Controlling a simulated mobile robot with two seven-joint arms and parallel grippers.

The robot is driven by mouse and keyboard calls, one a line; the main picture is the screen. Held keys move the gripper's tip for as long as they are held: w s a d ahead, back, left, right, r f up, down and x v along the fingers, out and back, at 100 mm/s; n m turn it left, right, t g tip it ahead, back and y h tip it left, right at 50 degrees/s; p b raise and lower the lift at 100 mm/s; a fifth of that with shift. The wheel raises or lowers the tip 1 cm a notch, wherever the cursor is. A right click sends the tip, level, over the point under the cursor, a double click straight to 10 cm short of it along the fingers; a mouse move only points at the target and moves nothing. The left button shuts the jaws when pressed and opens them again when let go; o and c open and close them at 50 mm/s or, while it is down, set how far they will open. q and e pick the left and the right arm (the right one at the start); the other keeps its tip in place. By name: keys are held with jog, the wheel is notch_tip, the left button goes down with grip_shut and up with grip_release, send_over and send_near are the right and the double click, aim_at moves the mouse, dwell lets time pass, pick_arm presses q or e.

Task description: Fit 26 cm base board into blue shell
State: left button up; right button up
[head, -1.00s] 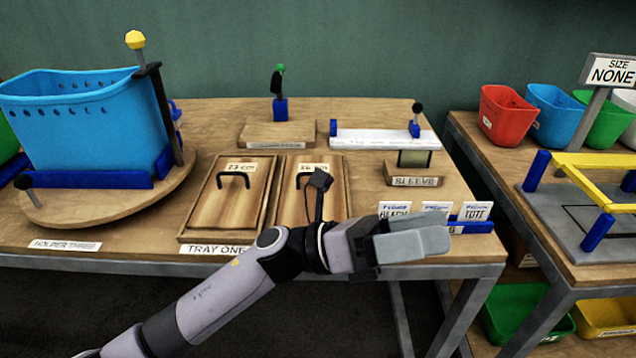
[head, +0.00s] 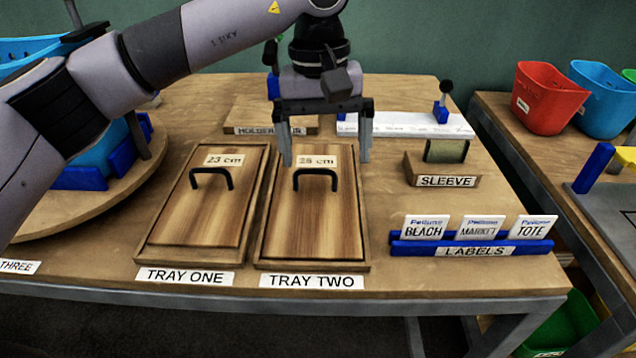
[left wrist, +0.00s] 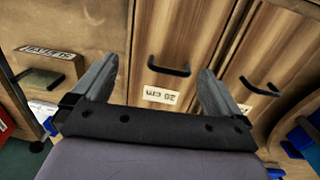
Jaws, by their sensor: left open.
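The 26 cm base board (head: 318,222) is a wooden board with a black handle, lying in tray two (head: 262,262). It also shows in the left wrist view (left wrist: 180,40), with its size tag. My left gripper (head: 325,160) is open and empty, pointing down above the far end of this board. Its fingers are on either side of the tag in the head view. In the left wrist view, the gripper (left wrist: 157,75) has the handle beyond its fingertips. The blue shell (head: 98,152) stands on a round holder (head: 120,205) at the left, mostly hidden behind my left arm.
A 23 cm board (head: 205,220) lies in tray one (head: 150,250), to the left. A labels rack (head: 470,247) and a sleeve stand (head: 445,180) are on the right. A white strip (head: 400,125) lies behind. Red (head: 545,97) and blue bins stand on the right table.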

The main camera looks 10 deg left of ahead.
aim_at(315, 172)
pick_arm(q)
jog(key=shift+w+a+r+y, duration=0.4)
jog(key=shift+w+a, duration=0.1)
jog(key=shift+a, duration=0.2)
jog(key=shift+w+a+f, duration=0.15)
jog(key=shift+a, duration=0.05)
notch_tip(315, 172, down, 7)
jog(key=shift+r, duration=0.15)
jog(key=c, duration=1.1)
